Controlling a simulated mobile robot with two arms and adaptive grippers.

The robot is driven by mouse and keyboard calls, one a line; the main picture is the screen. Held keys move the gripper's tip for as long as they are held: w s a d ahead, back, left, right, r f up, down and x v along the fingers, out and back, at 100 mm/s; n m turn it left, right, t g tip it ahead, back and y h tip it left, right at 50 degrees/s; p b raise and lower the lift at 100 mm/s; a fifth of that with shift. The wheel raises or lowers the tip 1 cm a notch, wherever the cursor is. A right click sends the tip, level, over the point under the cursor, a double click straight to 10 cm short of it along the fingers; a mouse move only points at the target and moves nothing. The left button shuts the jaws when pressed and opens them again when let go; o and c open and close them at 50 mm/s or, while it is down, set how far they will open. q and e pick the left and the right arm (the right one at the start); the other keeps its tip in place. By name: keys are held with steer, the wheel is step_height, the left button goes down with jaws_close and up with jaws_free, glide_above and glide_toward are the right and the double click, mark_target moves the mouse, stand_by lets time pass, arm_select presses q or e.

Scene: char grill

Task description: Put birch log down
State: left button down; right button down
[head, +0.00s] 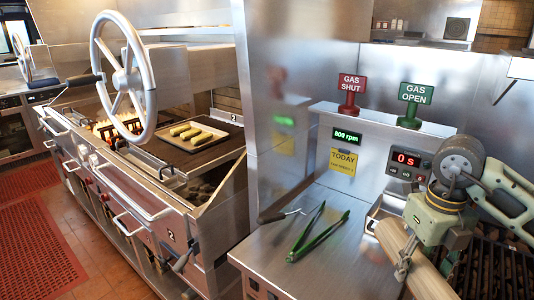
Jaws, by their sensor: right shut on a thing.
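The birch log (424,279) is a pale, tan cylinder at the lower right of the head view, tilted and cut off by the bottom edge. My right gripper (425,262) is shut on it, with a metal finger across its side. The log appears to be over the right end of the steel counter (335,222), beside a dark grate (497,265). Whether its lower end touches anything cannot be seen. My left gripper is not in view.
Green tongs (318,235) lie on the counter, with a dark-handled hook (278,215) nearby. Red (352,88) and green (416,95) gas signs stand on the ledge behind. The grill with a large wheel (125,75) and a tray of food (180,146) is at left.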

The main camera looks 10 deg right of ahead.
steer(key=shift+a+f+n, duration=0.2)
steer(key=shift+a+n, duration=0.3)
steer(key=shift+n, duration=0.3)
steer(key=a+f+n, duration=0.1)
steer(key=a+n, duration=0.3)
steer(key=n, duration=0.4)
steer(key=s+a+f+n, duration=0.1)
steer(key=a+f+n, duration=0.1)
steer(key=a+n, duration=0.2)
steer(key=a+f+n, duration=0.2)
steer(key=a+n, duration=0.2)
steer(key=n, duration=0.7)
steer(key=shift+s+a+f+n, duration=0.15)
steer(key=shift+s+f+n, duration=0.05)
steer(key=shift+s+n, duration=0.1)
steer(key=s+a+f+n, duration=0.1)
steer(key=a+n, duration=0.4)
steer(key=n, duration=0.6)
steer(key=shift+s+f+n, duration=0.3)
steer(key=shift+s+f, duration=0.1)
steer(key=shift+s, duration=0.3)
